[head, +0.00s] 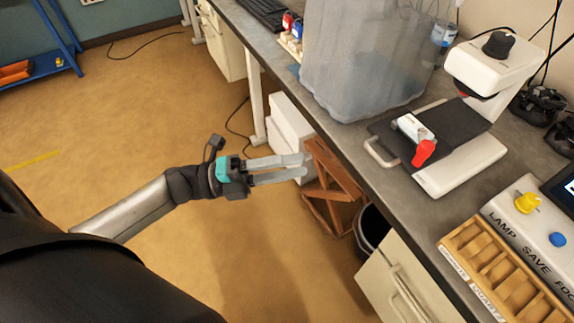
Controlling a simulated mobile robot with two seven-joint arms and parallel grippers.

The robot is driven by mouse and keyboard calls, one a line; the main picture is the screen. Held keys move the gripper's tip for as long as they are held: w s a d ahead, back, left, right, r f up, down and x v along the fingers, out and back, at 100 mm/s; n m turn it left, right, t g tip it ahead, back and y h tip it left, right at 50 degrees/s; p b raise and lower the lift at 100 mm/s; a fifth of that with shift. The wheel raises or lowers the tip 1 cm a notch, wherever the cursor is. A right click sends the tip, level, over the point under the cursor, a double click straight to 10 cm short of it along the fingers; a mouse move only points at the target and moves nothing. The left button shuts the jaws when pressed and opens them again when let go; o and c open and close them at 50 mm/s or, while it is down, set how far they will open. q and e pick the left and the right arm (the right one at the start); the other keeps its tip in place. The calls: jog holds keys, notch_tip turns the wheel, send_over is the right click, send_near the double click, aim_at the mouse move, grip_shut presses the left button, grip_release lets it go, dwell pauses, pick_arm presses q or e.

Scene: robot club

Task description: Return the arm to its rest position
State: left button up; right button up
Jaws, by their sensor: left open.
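My left gripper (305,168) is open and empty. It hangs over the floor in front of the workbench, left of the bench's front edge, with its fingers pointing right toward the bench. The silver forearm reaches in from the lower left. My right gripper is not in the head view.
The grey workbench (349,151) runs along the right. It carries a large translucent bin (355,60), a white device with a black plate (452,160), a wooden tray (505,270) and a control box (530,235). Open floor (120,120) lies left.

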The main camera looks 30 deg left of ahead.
pick_arm(q)
jog(key=shift+s+a, duration=0.1)
jog(key=shift+a, duration=0.1)
dwell(0.4)
jog(key=w+a+f+n+t+y, duration=0.2)
jog(key=a+f+n+y, duration=0.25)
jog(key=f+n, duration=0.35)
jog(key=w+a+f+n+t+y, duration=0.1)
jog(key=a+f+n+t+y, duration=0.15)
jog(key=f+n+y, duration=0.55)
jog(key=s+a+f+n+g+y, duration=0.1)
jog(key=s+f+n+g+y, duration=0.2)
jog(key=f, duration=0.6)
jog(key=s+a+f+n+g, duration=0.25)
jog(key=s+f, duration=0.35)
jog(key=f, duration=0.3)
jog(key=s+d+f+n+g, duration=0.2)
jog(key=s+f, duration=0.2)
jog(key=s, duration=0.4)
jog(key=s+d+f+n+g+y, duration=0.1)
jog(key=s+d+f+n+g, duration=0.1)
jog(key=s+f, duration=0.3)
jog(key=s+d+f+n+g, duration=0.2)
jog(key=s+d+f+g, duration=0.1)
jog(key=s, duration=0.7)
jog(key=shift+s+d+f+n+g, duration=0.25)
jog(key=shift+s+f+n+g, duration=0.1)
jog(key=shift+f+g, duration=0.3)
